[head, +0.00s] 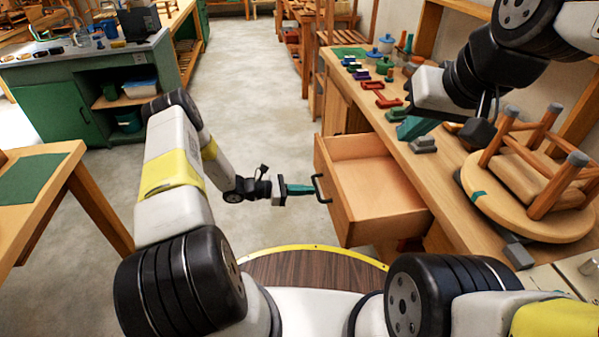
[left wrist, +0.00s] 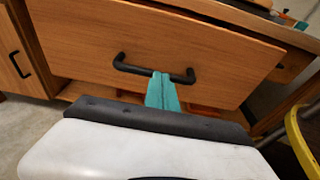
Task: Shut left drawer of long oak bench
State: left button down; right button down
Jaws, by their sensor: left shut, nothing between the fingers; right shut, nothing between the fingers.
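The left drawer (head: 372,178) of the long oak bench (head: 395,130) is pulled well out and looks empty in the head view. Its front with a black bar handle (head: 320,188) faces left. My left gripper (head: 312,189) is shut, its teal fingers at the handle. In the left wrist view the teal fingertips (left wrist: 162,78) meet the middle of the black handle (left wrist: 150,70) on the drawer front (left wrist: 165,40); I cannot tell if they touch it.
An upturned round stool (head: 520,205) lies on the bench top at the right. Tools and coloured blocks (head: 380,95) lie further back on it. A table with a green mat (head: 35,178) stands at the left. The floor (head: 250,110) between is clear.

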pick_arm(q)
send_over(374, 194)
jog(key=shift+s, duration=0.1)
jog(key=shift+d+r, duration=0.1)
jog(key=shift+d, duration=0.5)
jog(key=shift+d, duration=0.1)
jog(key=shift+r, duration=0.1)
